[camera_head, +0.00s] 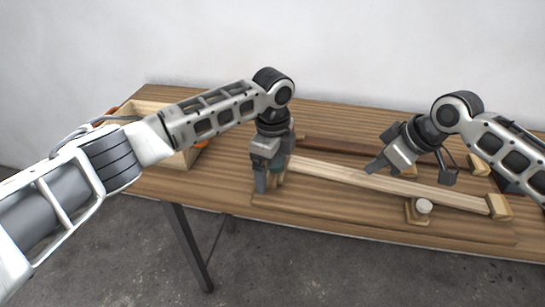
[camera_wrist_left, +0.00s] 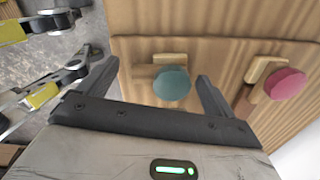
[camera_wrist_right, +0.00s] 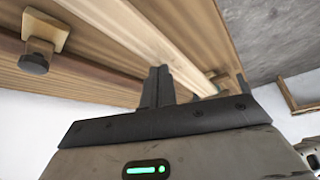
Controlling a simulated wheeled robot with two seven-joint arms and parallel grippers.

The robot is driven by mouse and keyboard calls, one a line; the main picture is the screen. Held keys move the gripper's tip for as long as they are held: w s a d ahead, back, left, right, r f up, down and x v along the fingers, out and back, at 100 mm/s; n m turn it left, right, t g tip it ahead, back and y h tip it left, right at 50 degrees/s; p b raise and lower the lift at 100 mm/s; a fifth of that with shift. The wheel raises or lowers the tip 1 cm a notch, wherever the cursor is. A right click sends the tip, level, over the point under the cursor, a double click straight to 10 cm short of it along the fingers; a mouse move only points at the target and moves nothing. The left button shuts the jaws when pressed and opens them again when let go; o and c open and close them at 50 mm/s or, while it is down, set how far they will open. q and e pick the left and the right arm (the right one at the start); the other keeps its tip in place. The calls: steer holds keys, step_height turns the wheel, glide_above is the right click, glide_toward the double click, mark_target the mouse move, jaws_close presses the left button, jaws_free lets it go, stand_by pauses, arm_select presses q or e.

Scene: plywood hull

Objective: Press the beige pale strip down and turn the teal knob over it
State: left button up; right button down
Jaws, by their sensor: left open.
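The beige strip (camera_head: 350,175) lies along a board on the table; it crosses the right wrist view (camera_wrist_right: 135,32). The teal knob (camera_wrist_left: 172,83) sits between the spread fingers of my left gripper (camera_wrist_left: 158,82), beside small pale wood pieces. In the head view my left gripper (camera_head: 268,185) points down at the strip's left end and mostly hides the knob. My left jaws are open and not closed on it. My right gripper (camera_head: 372,168) has its fingertips together (camera_wrist_right: 160,75) at the strip's middle; I cannot tell whether they touch it.
A pink knob (camera_wrist_left: 285,84) sits near the teal one. A white-topped knob (camera_head: 424,206) on a wooden block stands in front of the strip. An end block (camera_head: 498,206) is at the strip's right end. A dark brown strip (camera_head: 345,146) lies behind. A wooden crate (camera_head: 140,108) stands left.

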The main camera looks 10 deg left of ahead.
arm_select(q)
steer(key=c, duration=1)
steer(key=shift+c, duration=0.2)
arm_select(e)
steer(key=shift+f, duration=0.1)
